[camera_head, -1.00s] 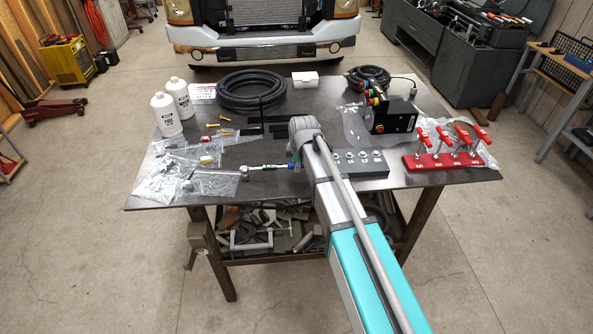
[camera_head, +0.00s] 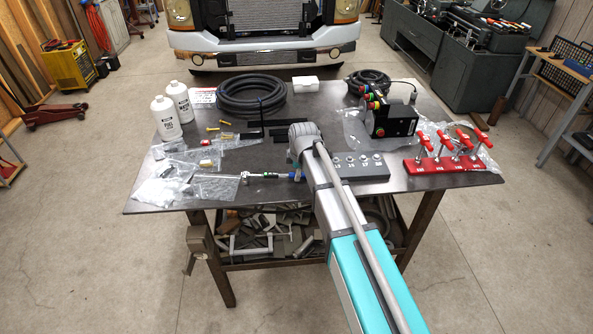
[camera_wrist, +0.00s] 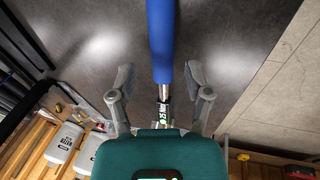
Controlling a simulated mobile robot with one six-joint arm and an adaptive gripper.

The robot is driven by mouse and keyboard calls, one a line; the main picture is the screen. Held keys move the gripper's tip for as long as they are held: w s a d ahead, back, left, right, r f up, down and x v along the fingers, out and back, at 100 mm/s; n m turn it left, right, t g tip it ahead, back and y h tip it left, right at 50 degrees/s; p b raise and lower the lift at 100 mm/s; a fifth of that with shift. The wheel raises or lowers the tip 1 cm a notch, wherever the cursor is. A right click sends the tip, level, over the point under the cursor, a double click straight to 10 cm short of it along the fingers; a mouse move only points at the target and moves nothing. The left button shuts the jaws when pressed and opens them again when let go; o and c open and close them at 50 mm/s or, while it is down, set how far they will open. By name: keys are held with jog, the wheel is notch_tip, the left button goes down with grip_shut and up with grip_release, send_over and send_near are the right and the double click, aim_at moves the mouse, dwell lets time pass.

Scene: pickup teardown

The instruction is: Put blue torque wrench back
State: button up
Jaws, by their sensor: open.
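The torque wrench lies across the front of the dark table in the head view, its shiny shaft (camera_head: 252,176) pointing left and part of its blue handle (camera_head: 294,176) showing beside my arm. In the wrist view the blue handle (camera_wrist: 161,38) runs from the top edge toward my gripper (camera_wrist: 160,75). Its metal shaft and a dark section with green marks continue below. My gripper is open, with one finger on each side of the wrench and a visible gap to both. In the head view my arm hides the fingers.
A grey block with round fittings (camera_head: 362,173) is right of my arm. A red rack with T-handles (camera_head: 440,165) stands further right. Plastic bags (camera_head: 213,187) lie left by the wrench. White bottles (camera_head: 166,118), a coiled hose (camera_head: 252,95) and a black box (camera_head: 391,122) stand behind.

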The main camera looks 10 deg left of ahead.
jog(key=shift+r, duration=0.15)
jog(key=p+v, duration=1.1)
jog(key=v, duration=0.1)
jog(key=shift+p, duration=0.35)
dwell(0.4)
jog(key=shift+d, duration=0.1)
dwell(0.7)
jog(key=s+d+m+g, duration=0.1)
jog(key=s+d+m, duration=0.8)
jog(key=d, duration=0.3)
jog(key=s+d+m+g+h, duration=0.1)
jog(key=s+d+m, duration=0.8)
jog(key=d+m, duration=0.2)
jog(key=shift+d+f+m+g+h, duration=0.3)
jog(key=shift+d+f+m+g, duration=0.15)
jog(key=shift+d, duration=0.65)
